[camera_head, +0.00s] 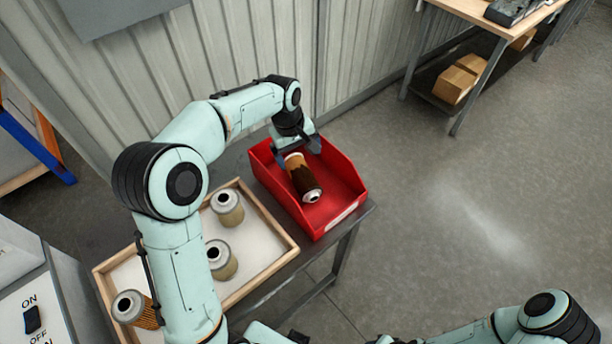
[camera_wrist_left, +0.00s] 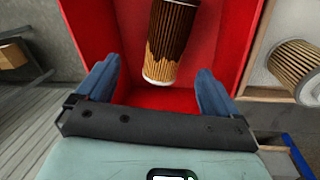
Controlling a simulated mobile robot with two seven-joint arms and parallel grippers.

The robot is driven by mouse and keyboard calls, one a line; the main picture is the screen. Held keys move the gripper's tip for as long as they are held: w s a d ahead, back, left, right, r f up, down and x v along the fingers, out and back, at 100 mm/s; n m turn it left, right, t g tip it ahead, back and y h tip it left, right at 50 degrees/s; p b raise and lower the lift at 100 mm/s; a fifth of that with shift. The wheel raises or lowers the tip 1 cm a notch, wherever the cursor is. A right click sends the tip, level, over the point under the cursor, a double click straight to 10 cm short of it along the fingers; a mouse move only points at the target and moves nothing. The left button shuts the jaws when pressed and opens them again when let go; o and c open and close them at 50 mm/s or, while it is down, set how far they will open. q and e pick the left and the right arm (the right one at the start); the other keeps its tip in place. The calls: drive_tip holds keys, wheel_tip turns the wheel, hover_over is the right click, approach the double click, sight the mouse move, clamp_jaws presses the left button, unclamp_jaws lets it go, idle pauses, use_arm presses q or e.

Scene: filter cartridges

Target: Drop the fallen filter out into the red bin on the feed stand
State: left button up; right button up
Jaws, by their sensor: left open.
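The filter (camera_head: 303,179) is a brown pleated cylinder with a dark stain and a pale end cap with a hole. It lies tilted inside the red bin (camera_head: 345,170), on the feed stand (camera_head: 352,226). My left gripper (camera_head: 298,150) is over the bin at the filter's far end. In the left wrist view its two blue fingers (camera_wrist_left: 156,75) are spread wide, with gaps on both sides of the filter (camera_wrist_left: 170,45). The left gripper is open and holds nothing. My right arm shows at the lower right, but its gripper is out of view.
A wooden tray (camera_head: 275,256) beside the bin holds upright filters (camera_head: 227,207) and a tilted one (camera_head: 134,309) at its left. A ribbed wall stands behind. A control panel (camera_head: 30,315) is at lower left. Open floor lies to the right, with a bench and boxes (camera_head: 455,84) further back.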

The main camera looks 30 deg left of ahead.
use_arm(q)
wheel_tip(320, 180, up, 13)
drive_tip(key=s+a+p, duration=0.1)
drive_tip(key=shift+s+a+p, duration=0.15)
drive_tip(key=shift+s+p, duration=0.15)
drive_tip(key=shift+p, duration=0.05)
use_arm(e)
drive_tip(key=shift+w+r, duration=1.05)
drive_tip(key=shift+r, duration=0.1)
